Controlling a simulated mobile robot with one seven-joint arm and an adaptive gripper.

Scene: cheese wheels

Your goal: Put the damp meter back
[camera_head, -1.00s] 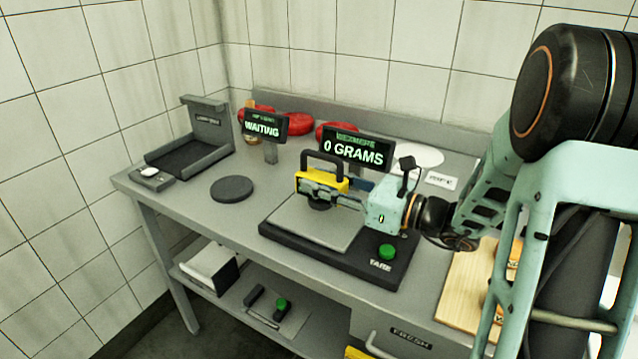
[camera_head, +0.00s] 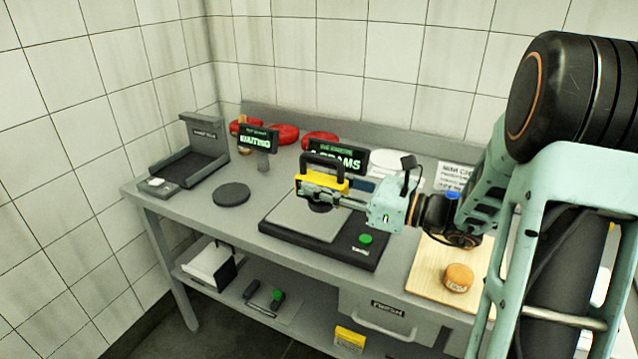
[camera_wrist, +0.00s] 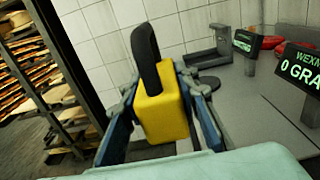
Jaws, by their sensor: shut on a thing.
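The yellow damp meter (camera_head: 333,180) with a black carrying handle hangs in my gripper (camera_head: 322,193), above the scale's grey plate (camera_head: 292,218). My gripper's fingers are shut on the meter's yellow body. In the wrist view the meter (camera_wrist: 163,112) sits between the fingers (camera_wrist: 160,120) with its handle upward and slightly tilted. A dark grey open stand (camera_head: 178,168) with a raised, labelled back plate is empty at the table's left end; its label is too small to read surely.
A dark round disc (camera_head: 231,194) lies left of the scale. Two signs, one reading WAITING (camera_head: 258,138) and the scale display (camera_head: 338,156), stand behind. Red wheels (camera_head: 284,134) line the back. A wooden board (camera_head: 428,266) bears an orange wheel (camera_head: 458,277) at right.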

